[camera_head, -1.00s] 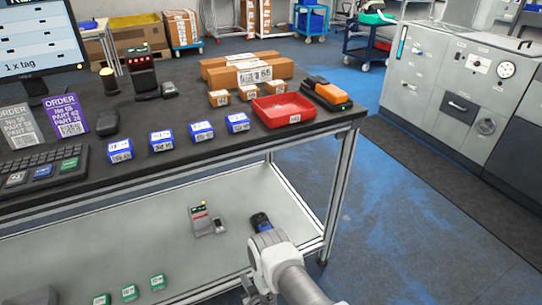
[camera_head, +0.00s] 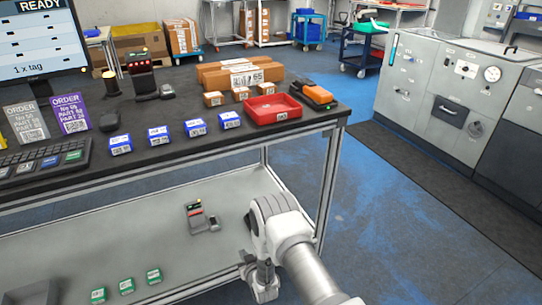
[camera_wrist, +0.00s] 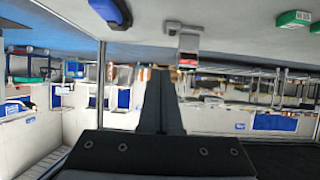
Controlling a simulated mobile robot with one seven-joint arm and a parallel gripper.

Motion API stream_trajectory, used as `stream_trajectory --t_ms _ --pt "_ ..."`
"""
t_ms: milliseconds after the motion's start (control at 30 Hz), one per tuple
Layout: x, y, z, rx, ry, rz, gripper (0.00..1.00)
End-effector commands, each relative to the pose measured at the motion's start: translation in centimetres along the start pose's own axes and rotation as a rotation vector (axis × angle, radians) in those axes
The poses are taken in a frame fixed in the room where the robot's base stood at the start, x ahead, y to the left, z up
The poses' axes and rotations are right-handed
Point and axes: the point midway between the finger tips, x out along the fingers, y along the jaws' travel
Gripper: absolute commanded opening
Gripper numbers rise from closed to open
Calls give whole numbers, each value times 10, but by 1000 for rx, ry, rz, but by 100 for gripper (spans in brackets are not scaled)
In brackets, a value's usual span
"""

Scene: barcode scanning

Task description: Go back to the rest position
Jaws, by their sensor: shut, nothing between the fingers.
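My gripper (camera_wrist: 161,78) shows in the wrist view as two dark fingers pressed together, with nothing between them. In the head view my arm rises from the bottom edge, in front of the right part of the workbench's lower shelf (camera_head: 110,245); the fingertips cannot be made out there. The wrist view is upside down, with the shelf along its top. A blue device (camera_wrist: 110,12) lies on the shelf there; my arm hides it in the head view. A grey device with a red and green display (camera_head: 194,216) lies on the shelf left of my arm.
Several green boxes (camera_head: 126,286) lie at the shelf's front left. The bench top (camera_head: 190,95) holds blue boxes (camera_head: 195,127), a red tray (camera_head: 272,109), an orange-black device (camera_head: 318,95) and cartons (camera_head: 262,72). A bench leg (camera_head: 329,185) stands close right of my arm. Floor beyond is free.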

Motion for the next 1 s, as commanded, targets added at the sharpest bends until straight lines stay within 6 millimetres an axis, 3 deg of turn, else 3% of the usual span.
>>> stream_trajectory --t_ms 33,100,267,467,700,1000 --pt "1 7 -27 3 -5 8 0" --pt "0 16 -56 7 -26 18 0" --pt "-13 36 -118 18 -75 41 0" --pt "-45 62 -188 35 -134 71 0" --pt "-104 90 -260 58 -205 109 0" --pt "-202 115 -322 95 -292 158 0"
